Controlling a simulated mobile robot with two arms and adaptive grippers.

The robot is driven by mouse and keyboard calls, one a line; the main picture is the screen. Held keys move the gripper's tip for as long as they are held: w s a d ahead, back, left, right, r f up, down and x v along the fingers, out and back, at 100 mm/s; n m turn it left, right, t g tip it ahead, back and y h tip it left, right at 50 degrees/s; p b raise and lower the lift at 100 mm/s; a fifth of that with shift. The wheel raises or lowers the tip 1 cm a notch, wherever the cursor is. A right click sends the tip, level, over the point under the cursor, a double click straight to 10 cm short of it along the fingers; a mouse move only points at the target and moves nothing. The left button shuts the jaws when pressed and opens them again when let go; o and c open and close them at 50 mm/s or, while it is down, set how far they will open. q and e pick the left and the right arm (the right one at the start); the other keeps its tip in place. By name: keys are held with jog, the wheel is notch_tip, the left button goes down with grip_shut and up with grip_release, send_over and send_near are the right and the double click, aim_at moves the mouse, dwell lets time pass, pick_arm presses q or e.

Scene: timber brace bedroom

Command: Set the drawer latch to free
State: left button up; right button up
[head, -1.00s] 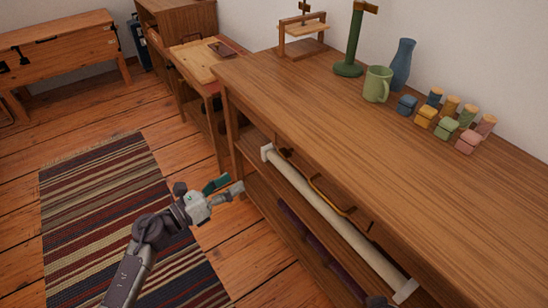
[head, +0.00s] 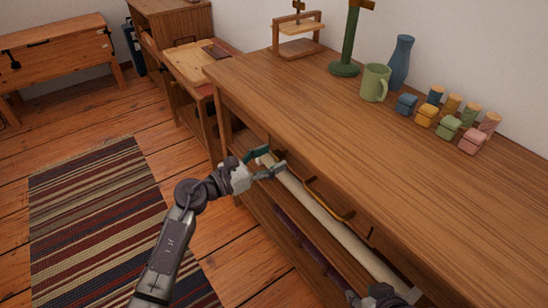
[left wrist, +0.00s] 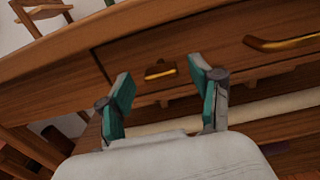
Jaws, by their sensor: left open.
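In the left wrist view, a small brass latch (left wrist: 160,72) on a dark plate sits on the wooden drawer front, left of the brass drawer handle (left wrist: 280,43). My left gripper (left wrist: 160,78) is open and empty. Its teal-padded fingers appear on either side of the latch, with a gap in front of it. In the head view, my left gripper (head: 272,162) is at the bench front and seems to hide the latch. The handle (head: 332,205) shows further right. A dark part of my right gripper (head: 380,296) shows at the bottom edge; its fingers are unclear.
A long pale roll (head: 325,220) runs along the bench front below the drawer. The wooden benchtop (head: 330,130) holds a green mug (head: 375,82), a blue vase (head: 400,62), a green stand (head: 344,67) and several coloured blocks. A striped rug (head: 95,215) lies on the floor.

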pick_arm(q)
jog(key=shift+w+d, duration=0.4)
jog(key=shift+d, duration=0.2)
pick_arm(e)
jog(key=shift+w+a+r, duration=0.1)
jog(key=shift+w+r, duration=0.1)
jog(key=shift+w, duration=0.2)
